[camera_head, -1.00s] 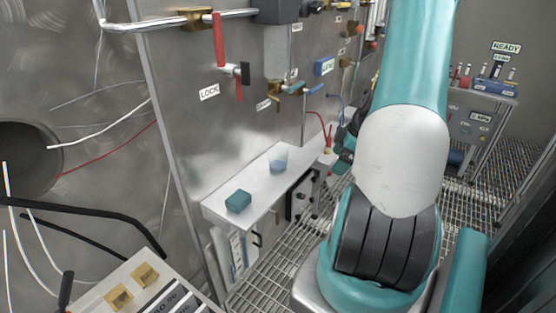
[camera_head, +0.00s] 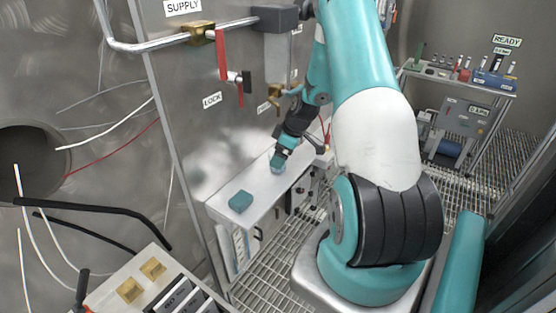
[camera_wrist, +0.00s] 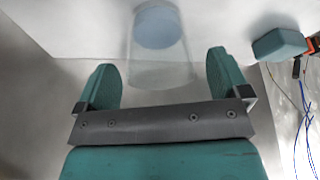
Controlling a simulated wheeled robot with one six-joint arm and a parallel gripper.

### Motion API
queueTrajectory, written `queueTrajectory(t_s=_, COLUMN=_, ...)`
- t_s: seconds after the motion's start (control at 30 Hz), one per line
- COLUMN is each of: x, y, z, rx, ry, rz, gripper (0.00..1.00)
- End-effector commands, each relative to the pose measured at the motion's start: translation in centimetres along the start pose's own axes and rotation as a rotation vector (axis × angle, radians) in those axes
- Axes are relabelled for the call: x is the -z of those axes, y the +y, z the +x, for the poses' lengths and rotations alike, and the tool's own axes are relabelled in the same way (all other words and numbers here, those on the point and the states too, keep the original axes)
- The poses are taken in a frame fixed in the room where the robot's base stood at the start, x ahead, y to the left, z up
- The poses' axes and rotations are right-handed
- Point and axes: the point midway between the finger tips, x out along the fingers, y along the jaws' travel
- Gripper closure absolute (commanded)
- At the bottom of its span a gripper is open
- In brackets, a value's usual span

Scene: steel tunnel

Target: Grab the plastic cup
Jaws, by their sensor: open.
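The clear plastic cup (camera_head: 277,169) with a bluish inside stands on the pale shelf (camera_head: 225,207) along the steel wall. My gripper (camera_head: 279,159) is at the cup in the head view and partly covers it. In the wrist view, my gripper (camera_wrist: 162,74) is open, with one teal finger on each side. The see-through cup (camera_wrist: 160,60) shows between and beyond the fingertips, with a visible gap on both sides. The frames do not show clearly how deep the cup sits between the fingers.
A teal block (camera_head: 240,201) lies on the shelf nearer the front; a blue-grey block (camera_wrist: 279,46) shows at right in the wrist view. A red-handled valve (camera_head: 222,55) and pipes are on the wall above. Thin wires hang at left.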

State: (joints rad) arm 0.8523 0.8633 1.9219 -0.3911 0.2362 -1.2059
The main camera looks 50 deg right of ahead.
Motion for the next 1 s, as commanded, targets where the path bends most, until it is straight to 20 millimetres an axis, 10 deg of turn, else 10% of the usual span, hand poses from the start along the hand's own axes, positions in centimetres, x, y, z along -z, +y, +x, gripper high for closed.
queueTrajectory(t_s=0.47, x=0.3, y=0.0, z=3.1, rx=0.000, ry=0.000, rz=0.001, gripper=0.06)
queueTrajectory(t_s=0.7, x=0.3, y=0.0, z=3.1, rx=0.000, ry=0.000, rz=0.001, gripper=0.56)
queueTrajectory(t_s=1.0, x=0.3, y=0.0, z=3.0, rx=-0.001, ry=0.001, rz=0.000, gripper=0.63)
